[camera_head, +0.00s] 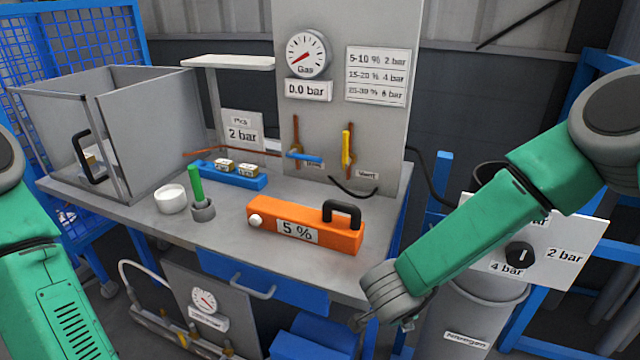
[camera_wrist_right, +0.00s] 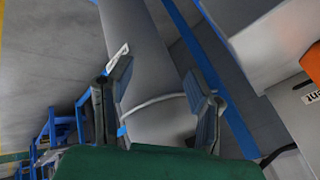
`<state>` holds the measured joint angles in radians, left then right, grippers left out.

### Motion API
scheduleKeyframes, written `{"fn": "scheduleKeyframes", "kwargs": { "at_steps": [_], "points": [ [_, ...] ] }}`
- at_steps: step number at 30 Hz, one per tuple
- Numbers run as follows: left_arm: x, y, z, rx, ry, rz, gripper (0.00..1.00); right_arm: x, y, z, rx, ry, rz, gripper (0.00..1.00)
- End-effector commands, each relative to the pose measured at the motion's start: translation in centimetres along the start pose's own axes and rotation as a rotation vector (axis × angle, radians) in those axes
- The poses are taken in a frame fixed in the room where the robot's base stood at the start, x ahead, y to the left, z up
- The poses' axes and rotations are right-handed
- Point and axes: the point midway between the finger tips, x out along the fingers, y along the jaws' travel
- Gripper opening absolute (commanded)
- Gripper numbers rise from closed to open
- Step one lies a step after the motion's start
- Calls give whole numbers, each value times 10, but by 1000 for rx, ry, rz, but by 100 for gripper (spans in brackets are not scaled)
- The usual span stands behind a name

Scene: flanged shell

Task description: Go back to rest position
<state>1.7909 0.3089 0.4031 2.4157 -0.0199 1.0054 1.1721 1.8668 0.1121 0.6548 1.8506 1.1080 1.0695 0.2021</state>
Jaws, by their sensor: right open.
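My right arm (camera_head: 480,225) comes in from the right in the head view and reaches down to the front right corner of the table. Its wrist is at that corner, and the fingers are mostly cut off or hidden there. In the right wrist view my right gripper (camera_wrist_right: 165,100) shows two fingers spread apart with nothing between them. Behind them is a grey cylinder. My left arm (camera_head: 50,290) stands at the lower left of the head view. Its gripper is out of the picture.
The grey table (camera_head: 170,228) carries an orange block marked 5 % (camera_head: 305,228), a white bowl (camera_head: 171,199), a green-handled tool (camera_head: 197,190), a blue holder (camera_head: 225,175) and an open grey box (camera_head: 150,130). A knob panel (camera_head: 545,250) and grey cylinder (camera_head: 470,315) stand right, near my arm.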

Motion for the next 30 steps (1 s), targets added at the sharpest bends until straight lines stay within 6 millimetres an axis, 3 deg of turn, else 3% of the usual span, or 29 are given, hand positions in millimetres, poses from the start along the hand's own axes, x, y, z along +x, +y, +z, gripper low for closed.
{"fn": "scheduleKeyframes", "kwargs": {
  "at_steps": [1, 4, 9, 12, 15, 20, 30],
  "points": [
    [4, -26, -11, 170, 14, -69, 0, 15, 36, 4, -182, -23, -29, 46],
    [3, -67, -36, 513, 20, -203, 0, 31, 103, 6, -530, -108, -67, 46],
    [-8, -117, -79, 1028, -17, -417, 0, 28, 225, -10, -1032, -317, -41, 46],
    [-16, -132, -98, 1240, -52, -510, 0, 15, 279, -26, -1222, -436, -7, 46],
    [-22, -140, -111, 1380, -82, -573, 0, 2, 315, -39, -1341, -527, 22, 46],
    [-27, -144, -120, 1477, -108, -618, 0, -10, 339, -49, -1418, -595, 42, 46],
    [-28, -145, -123, 1482, -113, -616, 0, -12, 338, -47, -1423, -595, 44, 46]
  ]
}}
